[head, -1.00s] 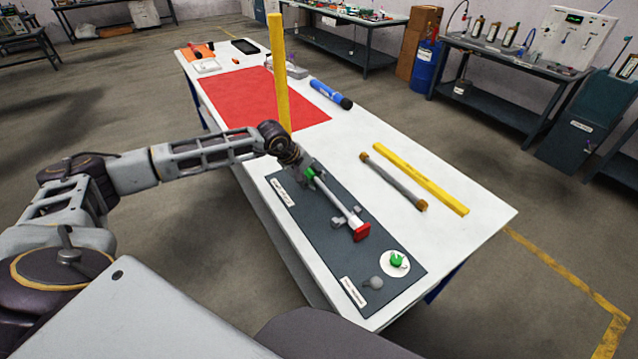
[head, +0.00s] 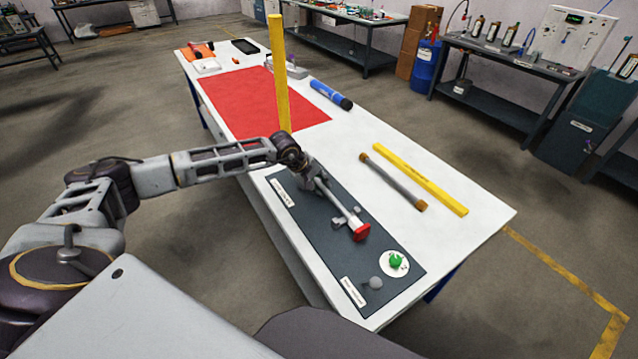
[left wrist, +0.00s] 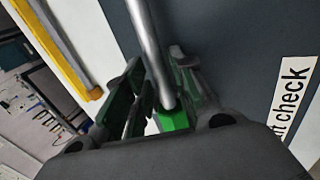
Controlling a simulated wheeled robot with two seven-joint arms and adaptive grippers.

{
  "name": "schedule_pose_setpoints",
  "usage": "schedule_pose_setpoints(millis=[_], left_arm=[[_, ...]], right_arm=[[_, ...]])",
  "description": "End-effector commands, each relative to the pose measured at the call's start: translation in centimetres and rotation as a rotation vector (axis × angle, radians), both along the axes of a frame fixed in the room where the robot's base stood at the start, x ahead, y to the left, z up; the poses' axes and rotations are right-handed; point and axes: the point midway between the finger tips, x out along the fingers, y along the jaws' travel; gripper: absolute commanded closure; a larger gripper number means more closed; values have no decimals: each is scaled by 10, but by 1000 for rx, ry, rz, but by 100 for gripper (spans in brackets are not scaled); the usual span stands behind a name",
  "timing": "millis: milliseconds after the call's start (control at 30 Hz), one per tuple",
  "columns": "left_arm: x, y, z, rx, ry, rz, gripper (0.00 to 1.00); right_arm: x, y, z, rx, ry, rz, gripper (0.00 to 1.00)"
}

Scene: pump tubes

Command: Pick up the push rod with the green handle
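The push rod (head: 343,207) lies on the dark mat (head: 325,240), a grey shaft with a red block (head: 361,233) at its near end. Its green handle shows in the left wrist view (left wrist: 173,120) but is hidden by my gripper in the head view. My left gripper (head: 318,184) is down at the handle end of the rod. In the left wrist view its fingers (left wrist: 160,72) stand on either side of the rod and handle, with a gap beside the green handle, so it looks open. My right gripper is not in view.
A small grey bracket (head: 345,218) sits by the rod. A green knob on a white disc (head: 396,261) and a grey knob (head: 376,283) are nearer. A yellow bar (head: 420,180) and grey tube (head: 392,183) lie right. A tall yellow post (head: 279,70) stands behind my gripper.

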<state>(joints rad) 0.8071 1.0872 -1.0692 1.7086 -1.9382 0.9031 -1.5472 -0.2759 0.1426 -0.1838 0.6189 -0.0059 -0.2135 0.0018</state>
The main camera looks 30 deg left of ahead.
Motion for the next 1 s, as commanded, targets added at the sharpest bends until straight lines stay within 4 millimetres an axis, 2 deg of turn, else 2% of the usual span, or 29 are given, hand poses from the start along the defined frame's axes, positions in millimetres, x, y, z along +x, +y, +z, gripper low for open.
schedule_pose_setpoints(millis=[167, 600, 800, 1000], left_arm=[[3, -2, -7, 1, 1, 0, 74], [3, -2, -7, 1, 1, 0, 74], [3, -2, -7, 1, 1, 0, 99], [4, -2, -6, 0, -1, 1, 100]], right_arm=[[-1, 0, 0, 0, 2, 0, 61], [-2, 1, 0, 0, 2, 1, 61], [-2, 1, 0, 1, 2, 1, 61], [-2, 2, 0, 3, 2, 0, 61]])
